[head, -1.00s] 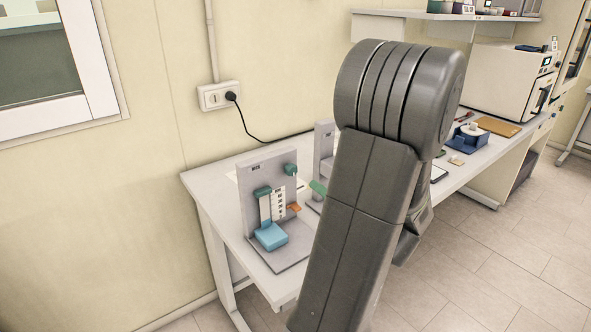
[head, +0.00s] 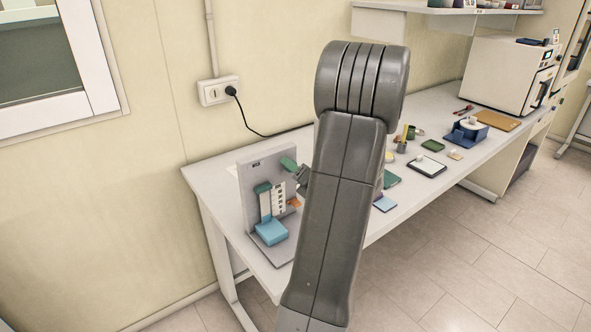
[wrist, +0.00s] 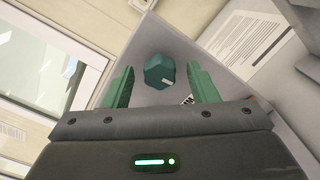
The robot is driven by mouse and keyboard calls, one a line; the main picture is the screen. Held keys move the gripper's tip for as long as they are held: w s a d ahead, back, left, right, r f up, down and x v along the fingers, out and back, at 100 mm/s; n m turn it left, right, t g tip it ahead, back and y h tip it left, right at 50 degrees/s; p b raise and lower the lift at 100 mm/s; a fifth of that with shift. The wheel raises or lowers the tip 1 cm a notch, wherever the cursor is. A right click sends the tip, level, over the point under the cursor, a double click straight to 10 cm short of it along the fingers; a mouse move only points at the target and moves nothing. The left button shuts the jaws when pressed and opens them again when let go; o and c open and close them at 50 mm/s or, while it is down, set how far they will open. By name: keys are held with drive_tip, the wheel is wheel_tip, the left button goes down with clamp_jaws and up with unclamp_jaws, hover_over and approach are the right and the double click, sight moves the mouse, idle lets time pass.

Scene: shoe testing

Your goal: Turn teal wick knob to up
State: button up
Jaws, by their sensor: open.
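The teal wick knob (wrist: 159,69) shows in the wrist view as a faceted knob on a grey panel, with a short white mark near its lower right edge. My gripper (wrist: 160,76) is open, with one green finger on each side of the knob and a visible gap on both sides. In the head view a green finger of my gripper (head: 288,164) is at the upper right of the upright grey test stand (head: 248,187). The knob itself is hidden or cannot be told apart there.
The stand carries a white scale strip (head: 279,199), an orange pointer (head: 295,203) and a light blue block (head: 271,232). A black cord (head: 250,127) runs from the wall socket to behind the bench. Small items lie on the bench to the right of my arm.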

drive_tip(key=shift+c, duration=0.2)
drive_tip(key=c, duration=0.9)
drive_tip(key=shift+c, duration=0.2)
